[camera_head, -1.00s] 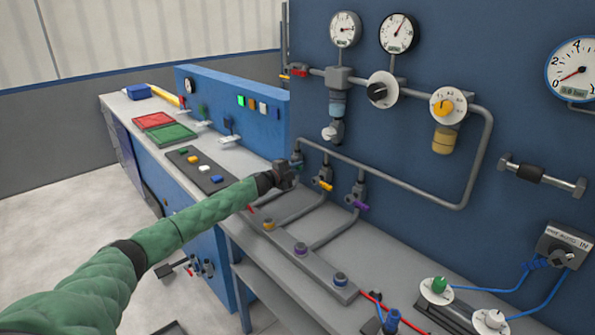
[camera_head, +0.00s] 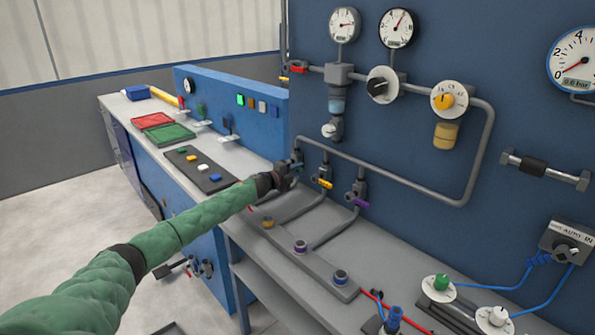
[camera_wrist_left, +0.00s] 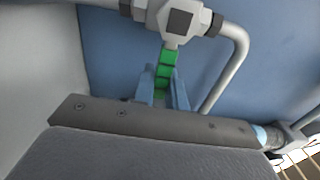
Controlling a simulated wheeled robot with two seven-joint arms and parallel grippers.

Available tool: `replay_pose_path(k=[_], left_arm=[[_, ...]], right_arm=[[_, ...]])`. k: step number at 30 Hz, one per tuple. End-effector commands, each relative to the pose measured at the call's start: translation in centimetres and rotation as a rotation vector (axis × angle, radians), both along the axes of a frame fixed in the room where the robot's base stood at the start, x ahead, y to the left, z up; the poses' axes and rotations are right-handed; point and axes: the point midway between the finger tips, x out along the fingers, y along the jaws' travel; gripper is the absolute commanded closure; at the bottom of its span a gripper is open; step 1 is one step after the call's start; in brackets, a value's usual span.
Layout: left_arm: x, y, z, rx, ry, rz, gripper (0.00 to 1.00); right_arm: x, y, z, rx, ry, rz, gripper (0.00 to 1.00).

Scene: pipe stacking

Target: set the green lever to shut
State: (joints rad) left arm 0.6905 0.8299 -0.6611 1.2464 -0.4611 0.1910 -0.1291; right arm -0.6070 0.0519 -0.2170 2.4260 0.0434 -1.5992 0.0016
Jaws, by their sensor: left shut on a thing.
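The green lever (camera_wrist_left: 167,62) hangs down from a grey valve body (camera_wrist_left: 181,18) in the left wrist view. My left gripper (camera_wrist_left: 165,88) is shut on the lever's lower part, with one blue-grey finger on each side. In the head view my left gripper (camera_head: 294,168) is at the leftmost of three valves below the pipe, and it hides most of the green lever there. My right gripper is not in view.
A yellow lever (camera_head: 325,183) and a purple lever (camera_head: 361,203) sit on the neighbouring valves to the right. A grey pipe (camera_head: 400,180) runs along the blue panel. A manifold block (camera_head: 318,272) lies on the bench below.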

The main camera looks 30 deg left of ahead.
Motion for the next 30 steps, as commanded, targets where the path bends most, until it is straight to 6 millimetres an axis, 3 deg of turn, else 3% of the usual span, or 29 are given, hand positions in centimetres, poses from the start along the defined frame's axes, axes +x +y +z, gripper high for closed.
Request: replay_pose_path(k=[6,7,9,10,20,30], left_arm=[[-0.1,-0.1,-0.3,0.002,0.003,-0.002,1.0],[-0.1,-0.1,-0.3,0.002,0.003,-0.002,0.81],[-0.1,-0.1,-0.3,0.002,0.002,-0.001,0.67],[-0.1,-0.1,-0.3,0.002,0.002,-0.001,0.65],[-0.3,0.1,-0.2,0.001,0.002,0.0,0.65],[-4.3,1.6,-0.5,0.002,0.003,-0.001,0.65]], right_arm=[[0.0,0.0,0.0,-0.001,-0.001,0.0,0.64],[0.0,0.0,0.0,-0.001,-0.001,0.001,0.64],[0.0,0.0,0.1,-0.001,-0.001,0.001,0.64],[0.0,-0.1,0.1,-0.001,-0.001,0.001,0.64],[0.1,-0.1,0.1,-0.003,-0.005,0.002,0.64],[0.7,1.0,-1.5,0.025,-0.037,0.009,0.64]])
